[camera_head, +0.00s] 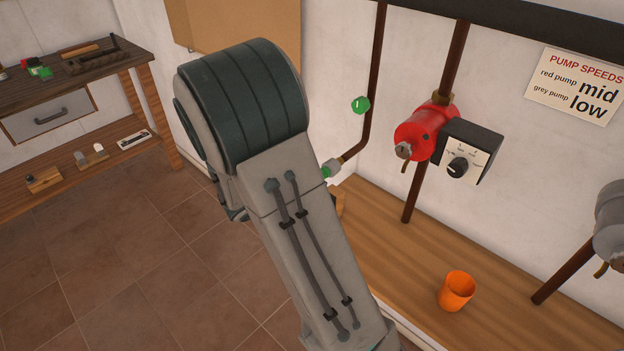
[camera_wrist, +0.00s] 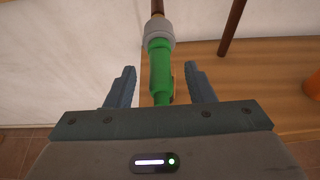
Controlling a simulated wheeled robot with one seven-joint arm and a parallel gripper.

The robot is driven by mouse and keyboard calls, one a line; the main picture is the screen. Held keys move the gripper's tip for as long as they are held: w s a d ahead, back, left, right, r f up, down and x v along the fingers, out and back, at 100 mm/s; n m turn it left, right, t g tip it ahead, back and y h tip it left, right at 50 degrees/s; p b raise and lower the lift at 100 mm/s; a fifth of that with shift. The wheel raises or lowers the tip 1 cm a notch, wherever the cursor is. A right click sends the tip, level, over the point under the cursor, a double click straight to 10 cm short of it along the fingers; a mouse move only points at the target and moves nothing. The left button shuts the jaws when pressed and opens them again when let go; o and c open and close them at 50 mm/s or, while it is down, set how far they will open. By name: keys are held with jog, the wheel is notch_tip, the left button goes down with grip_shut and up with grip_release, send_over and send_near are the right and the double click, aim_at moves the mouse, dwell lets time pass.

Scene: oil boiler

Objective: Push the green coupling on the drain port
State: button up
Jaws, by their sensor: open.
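In the wrist view, the green coupling (camera_wrist: 160,75) is a slim green cylinder extending toward me between the fingers of my gripper (camera_wrist: 162,68). The gripper is open, with a gap visible on each side of the coupling. The coupling's far end meets a grey collar on the drain port (camera_wrist: 158,33); I cannot tell how deeply it sits. In the head view, a bit of the green coupling (camera_head: 327,172) and the grey port end (camera_head: 333,166) show beside my arm. My arm hides the gripper there.
A red pump (camera_head: 425,130) with a black dial box (camera_head: 465,155) is to the right. An orange cup (camera_head: 457,291) stands on the wooden surface (camera_head: 400,260). A workbench (camera_head: 85,75) is at left.

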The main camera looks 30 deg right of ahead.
jog(key=v, duration=1.2)
jog(key=shift+b, duration=0.45)
jog(key=shift+a+r, duration=0.2)
jog(key=p+v, duration=0.5)
jog(key=v, duration=0.5)
jog(key=shift+d, duration=0.1)
